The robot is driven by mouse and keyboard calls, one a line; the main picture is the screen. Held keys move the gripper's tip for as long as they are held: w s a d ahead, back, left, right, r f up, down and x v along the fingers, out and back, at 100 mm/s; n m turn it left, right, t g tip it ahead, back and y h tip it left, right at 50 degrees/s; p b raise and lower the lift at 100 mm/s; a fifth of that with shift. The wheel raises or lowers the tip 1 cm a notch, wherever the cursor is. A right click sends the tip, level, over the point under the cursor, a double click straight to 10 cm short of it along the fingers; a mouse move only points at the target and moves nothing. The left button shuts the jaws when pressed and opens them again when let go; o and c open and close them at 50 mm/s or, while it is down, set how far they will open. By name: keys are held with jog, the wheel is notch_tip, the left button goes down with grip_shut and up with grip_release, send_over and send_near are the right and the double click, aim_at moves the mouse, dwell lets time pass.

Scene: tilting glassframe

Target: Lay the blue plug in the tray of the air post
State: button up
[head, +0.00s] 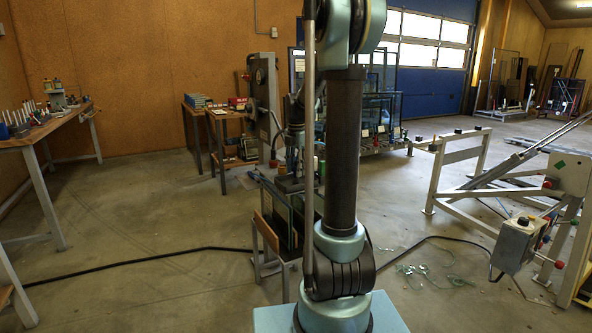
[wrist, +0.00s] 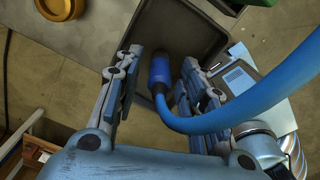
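In the wrist view the blue plug (wrist: 160,72) is on the end of a thick blue hose (wrist: 235,108) that curves away to the right. The plug lies between the two fingers of my gripper (wrist: 161,62), with a visible gap on each side. My gripper is open. The dark grey tray (wrist: 182,28) is behind the plug, which overlaps its near part. I cannot tell for sure whether the plug rests on the tray floor or is just above it. In the head view my own arm hides the gripper, and I cannot make out the plug.
A round ochre object (wrist: 60,7) sits on a grey surface left of the tray. In the head view a workbench (head: 50,128) stands at the left, a white frame (head: 465,175) at the right. A black cable (head: 140,262) crosses the floor. Broken glass (head: 430,272) lies right of my base.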

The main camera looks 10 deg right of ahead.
notch_tip(320, 180, up, 12)
jog(key=s+f+m+t, duration=0.1)
jog(key=s+f+m, duration=0.4)
jog(key=s, duration=0.5)
jog(key=s+f+m, duration=0.2)
jog(key=s+m, duration=0.6)
jog(key=s, duration=0.2)
jog(key=s+f+m+t, duration=0.1)
jog(key=s+f+m, duration=1.1)
jog(key=s+f, duration=0.2)
jog(key=shift+s+f, duration=0.3)
jog(key=shift+s, duration=0.05)
jog(key=shift+d, duration=0.1)
